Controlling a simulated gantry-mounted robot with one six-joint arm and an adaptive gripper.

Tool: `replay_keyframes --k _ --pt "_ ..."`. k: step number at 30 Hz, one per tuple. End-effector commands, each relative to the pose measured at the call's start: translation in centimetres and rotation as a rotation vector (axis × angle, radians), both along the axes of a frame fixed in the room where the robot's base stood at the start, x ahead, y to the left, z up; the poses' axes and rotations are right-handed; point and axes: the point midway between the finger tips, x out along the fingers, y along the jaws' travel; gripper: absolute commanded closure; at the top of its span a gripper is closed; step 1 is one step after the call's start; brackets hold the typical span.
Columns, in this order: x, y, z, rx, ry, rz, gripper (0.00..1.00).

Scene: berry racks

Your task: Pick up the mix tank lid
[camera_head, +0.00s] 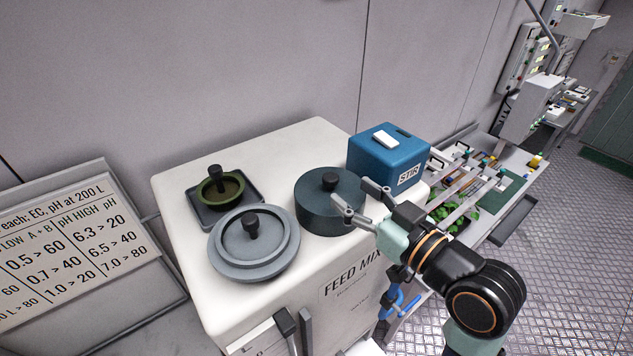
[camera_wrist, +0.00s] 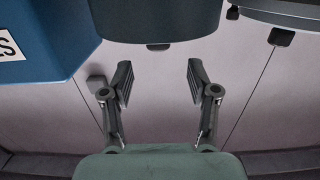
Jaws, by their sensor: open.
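On the white feed mix cabinet stand a dark teal round drum (camera_head: 325,207) with a black knob (camera_head: 329,181) on top, and a grey round lid (camera_head: 278,262) with a black knob (camera_head: 251,226) to its left. I cannot tell for sure which is the mix tank lid. My gripper (camera_head: 352,193) is open and empty, at the right side of the drum, pointing towards it. In the wrist view, which is upside down, the drum (camera_wrist: 155,18) and its knob show beyond the open fingers (camera_wrist: 159,78), and part of the grey lid (camera_wrist: 270,14) shows at the upper right.
A blue STIR box (camera_head: 385,160) stands behind the drum to the right. A small olive pan (camera_head: 226,197) in a dark tray is at the back left. The cabinet top (camera_head: 300,140) is bare at the back. A wall rises behind; a bench with plants is to the right.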

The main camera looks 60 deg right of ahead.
Motion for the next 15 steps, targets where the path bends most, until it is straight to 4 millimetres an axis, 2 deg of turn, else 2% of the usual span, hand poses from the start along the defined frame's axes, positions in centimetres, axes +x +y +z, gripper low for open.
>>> replay_keyframes --k 6,11,15 --pt "2.1 -1.0 0.0 0.002 0.000 0.004 0.40" --pt "2.8 -1.5 -0.1 0.001 0.000 0.002 0.40" --pt "5.0 -2.9 -0.2 0.003 0.002 0.003 0.40"
